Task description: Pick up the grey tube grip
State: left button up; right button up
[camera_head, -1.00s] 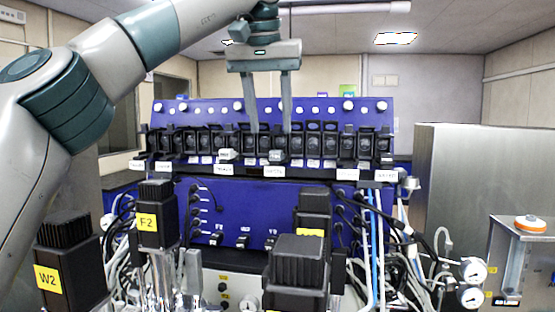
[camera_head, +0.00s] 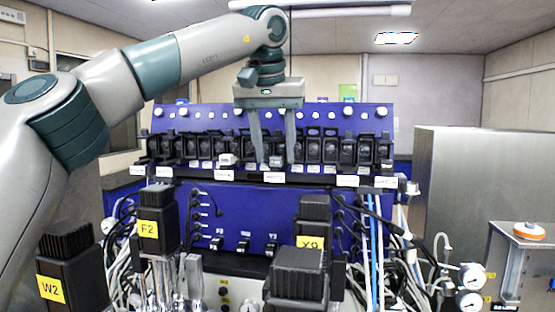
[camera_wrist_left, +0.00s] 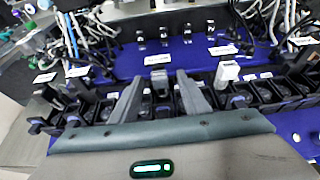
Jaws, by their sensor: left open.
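The grey tube grip (camera_head: 276,161) sits in the row of black pump heads along the blue cabinet's ledge. In the left wrist view the grey grip (camera_wrist_left: 160,82) stands between the tips of my two fingers. My left gripper (camera_head: 274,153) points down at the row from above, open, with a finger on either side of the grey grip. I cannot tell whether the fingers touch it. My right gripper is not in view.
A white grip (camera_head: 228,160) sits in the row to the left of the grey one. Black motors (camera_head: 298,270) with yellow labels stand in front. Tubes and cables (camera_head: 372,240) hang at the right. A steel cabinet (camera_head: 465,180) stands far right.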

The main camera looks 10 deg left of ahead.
pick_arm(q)
jog(key=shift+f, duration=0.2)
dwell(0.3)
grip_shut()
jog(key=shift+r, duration=0.2)
